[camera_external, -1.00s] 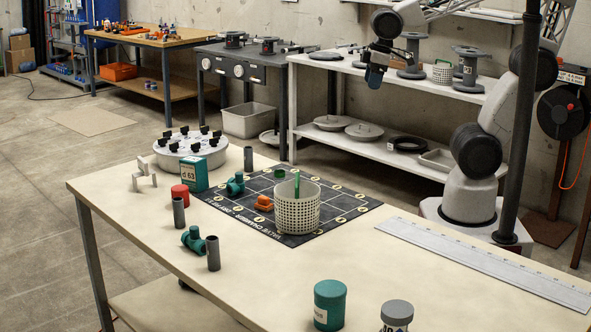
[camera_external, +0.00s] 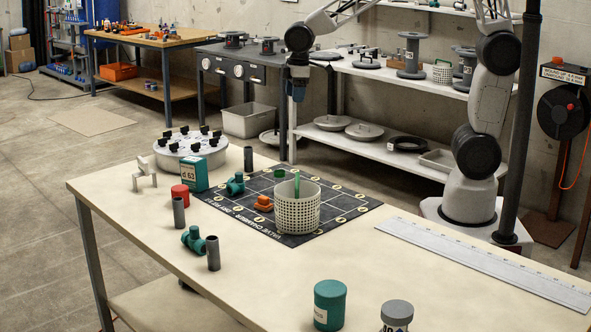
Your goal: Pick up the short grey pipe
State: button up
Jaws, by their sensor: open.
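Three short dark grey pipes stand upright on the table: one at the back (camera_external: 248,159), one near the front left edge (camera_external: 179,211), and one beside a teal fitting (camera_external: 213,254). They look alike in length, and I cannot tell which one the task names. My gripper (camera_external: 294,98) is open and hangs pointing down, high above the back of the table, apart from all the pipes. Its fingers are small and dark here.
A dark mat (camera_external: 335,221) carries a white perforated basket (camera_external: 297,209), an orange part (camera_external: 263,204) and a teal valve (camera_external: 236,184). Nearby are a teal box (camera_external: 194,175), red cap (camera_external: 180,194) and round white tray (camera_external: 190,150).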

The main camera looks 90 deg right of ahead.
jog(key=n+g, duration=0.1)
jog(key=n, duration=0.1)
send_over(248, 148)
notch_tip(248, 148, down, 13)
jog(key=shift+d+f, duration=0.15)
jog(key=shift+f, duration=1.3)
jog(key=shift+f, duration=0.1)
jog(key=shift+d+f, duration=0.1)
jog(key=shift+f, duration=2.4)
jog(key=c, duration=1)
